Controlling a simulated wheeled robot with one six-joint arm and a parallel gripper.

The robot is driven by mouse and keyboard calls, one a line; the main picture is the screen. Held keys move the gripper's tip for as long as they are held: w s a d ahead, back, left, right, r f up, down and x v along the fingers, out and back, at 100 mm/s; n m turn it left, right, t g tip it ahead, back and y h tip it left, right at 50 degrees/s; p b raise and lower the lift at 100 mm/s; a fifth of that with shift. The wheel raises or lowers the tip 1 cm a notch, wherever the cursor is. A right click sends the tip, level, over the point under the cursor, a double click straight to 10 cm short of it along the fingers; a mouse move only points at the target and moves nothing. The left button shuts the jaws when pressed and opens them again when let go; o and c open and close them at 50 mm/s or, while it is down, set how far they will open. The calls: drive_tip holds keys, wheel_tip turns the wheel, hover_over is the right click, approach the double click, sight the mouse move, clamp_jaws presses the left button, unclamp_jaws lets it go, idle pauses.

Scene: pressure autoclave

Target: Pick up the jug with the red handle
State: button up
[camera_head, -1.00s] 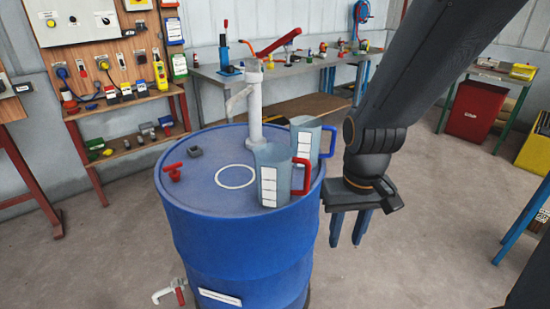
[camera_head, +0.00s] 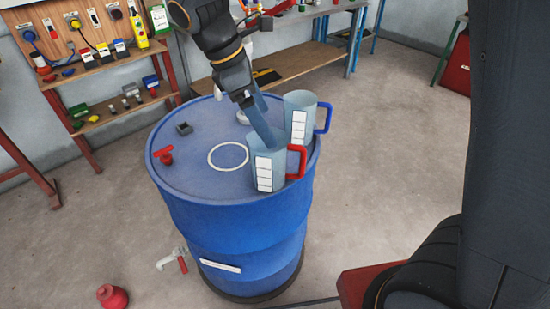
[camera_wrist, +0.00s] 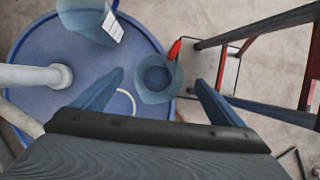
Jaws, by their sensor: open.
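The jug with the red handle (camera_head: 266,166) stands upright on the blue drum near its right front edge. It is translucent blue-grey with white label panels, and its red handle (camera_head: 297,162) points right. My gripper (camera_head: 262,132) reaches down from behind with its fingers at the jug's rim. In the wrist view the jug (camera_wrist: 156,80) shows from above between my two open, spread fingers (camera_wrist: 159,77), with the red handle (camera_wrist: 174,50) pointing away. I cannot tell whether the fingers are beside the wall or above it.
A second jug with a blue handle (camera_head: 301,112) stands close behind, also on the drum (camera_head: 195,180). A pump pipe (camera_wrist: 30,75) rises left in the wrist view. A red valve (camera_head: 165,155) and dark cap (camera_head: 184,129) sit at left. A red frame (camera_wrist: 230,65) stands at right.

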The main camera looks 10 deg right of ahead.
sight(277, 163)
drive_tip(key=p+x, duration=0.2)
drive_tip(key=x, duration=0.5)
drive_tip(key=shift+f, duration=0.3)
drive_tip(key=c, duration=1.5)
drive_tip(key=shift+r, duration=0.2)
